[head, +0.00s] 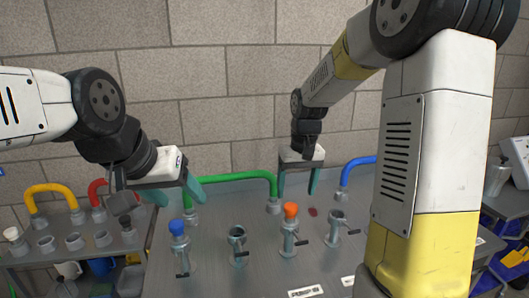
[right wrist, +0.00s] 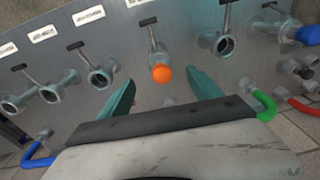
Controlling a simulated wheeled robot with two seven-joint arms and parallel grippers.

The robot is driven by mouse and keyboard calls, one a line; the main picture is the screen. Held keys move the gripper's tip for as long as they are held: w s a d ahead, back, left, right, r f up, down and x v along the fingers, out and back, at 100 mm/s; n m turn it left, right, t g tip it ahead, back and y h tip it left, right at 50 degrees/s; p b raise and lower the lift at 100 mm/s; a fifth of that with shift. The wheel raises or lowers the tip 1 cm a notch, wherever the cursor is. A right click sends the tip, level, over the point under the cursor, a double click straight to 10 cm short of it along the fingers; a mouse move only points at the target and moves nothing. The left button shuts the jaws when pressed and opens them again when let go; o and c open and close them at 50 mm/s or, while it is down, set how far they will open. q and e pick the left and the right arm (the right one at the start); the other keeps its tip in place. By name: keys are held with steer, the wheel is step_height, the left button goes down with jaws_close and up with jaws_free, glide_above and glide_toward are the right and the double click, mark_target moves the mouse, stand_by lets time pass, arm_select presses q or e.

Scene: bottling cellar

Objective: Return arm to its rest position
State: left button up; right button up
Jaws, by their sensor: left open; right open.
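My right gripper (head: 297,182) is open and empty in the head view. Its teal fingers point down above the grey bench, behind the orange-capped valve (head: 290,212). In the right wrist view my right gripper (right wrist: 162,94) has its fingers apart, with the orange cap (right wrist: 161,74) seen beyond the gap between them. My left gripper (head: 178,192) is open and empty at the left, just above the blue-capped valve (head: 178,243). Whether it touches that valve cannot be told.
Uncapped valves (head: 236,240) stand on the grey bench (head: 213,277). A green hose (head: 232,177) arches behind them, and a blue hose (head: 352,167) lies to its right. A left shelf holds yellow (head: 52,189) and red hoses. A brick wall closes the back.

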steer(key=s+d+r+t, duration=0.1)
steer(key=s+r+t, duration=0.1)
steer(key=s+r, duration=0.3)
steer(key=s+d+r+m+t+y, duration=0.1)
steer(key=s+r+t, duration=0.2)
steer(key=s, duration=1.1)
step_height(320, 180, up, 4)
steer(key=shift+s+d+f+y, duration=0.15)
steer(key=shift+s+f+y, duration=0.05)
steer(key=shift+s+y, duration=0.1)
